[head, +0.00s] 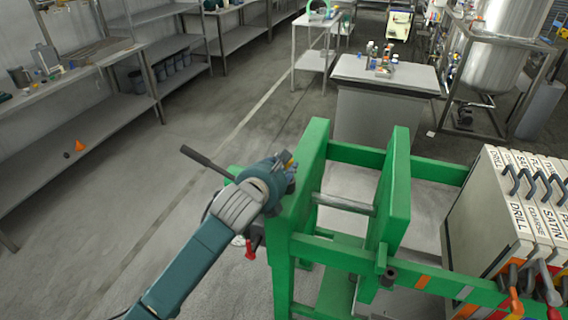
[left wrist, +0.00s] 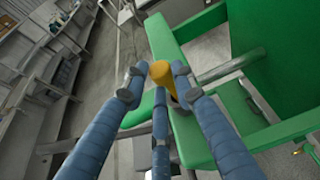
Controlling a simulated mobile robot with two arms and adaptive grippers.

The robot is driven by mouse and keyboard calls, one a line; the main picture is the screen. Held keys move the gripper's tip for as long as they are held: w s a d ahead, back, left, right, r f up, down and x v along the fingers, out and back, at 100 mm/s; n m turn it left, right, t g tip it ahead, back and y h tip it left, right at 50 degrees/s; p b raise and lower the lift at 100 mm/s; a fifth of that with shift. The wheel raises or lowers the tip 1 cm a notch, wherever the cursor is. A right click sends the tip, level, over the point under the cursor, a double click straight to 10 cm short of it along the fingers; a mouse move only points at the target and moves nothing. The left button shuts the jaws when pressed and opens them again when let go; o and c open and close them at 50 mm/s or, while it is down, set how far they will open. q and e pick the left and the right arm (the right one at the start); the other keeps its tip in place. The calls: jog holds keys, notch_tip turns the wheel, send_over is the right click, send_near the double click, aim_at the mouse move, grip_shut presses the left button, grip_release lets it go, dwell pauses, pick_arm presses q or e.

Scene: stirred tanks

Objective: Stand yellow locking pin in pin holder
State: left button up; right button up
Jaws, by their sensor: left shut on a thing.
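My left gripper (head: 288,168) reaches in from the left to the near left post of the green frame (head: 313,165). It is shut on the yellow locking pin (left wrist: 161,72), which shows as a short yellow cylinder between the fingertips in the left wrist view. In that view the left gripper (left wrist: 158,80) has its fingers around the pin, just over a green part of the frame. The pin's lower end is hidden by the fingers, so I cannot tell whether it touches anything. I cannot make out the pin holder for certain. My right gripper is not in view.
A rack of labelled cases (head: 507,200) stands at the right of the frame. A grey bench (head: 385,75) with small bottles is behind it. Long shelves (head: 75,115) line the left wall. An orange cone (head: 79,146) sits on the lower shelf. Open floor lies between.

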pick_arm(q)
jog(key=shift+f, duration=0.1)
jog(key=o, duration=1.2)
jog(key=v, duration=1.2)
jog(key=shift+f, duration=0.1)
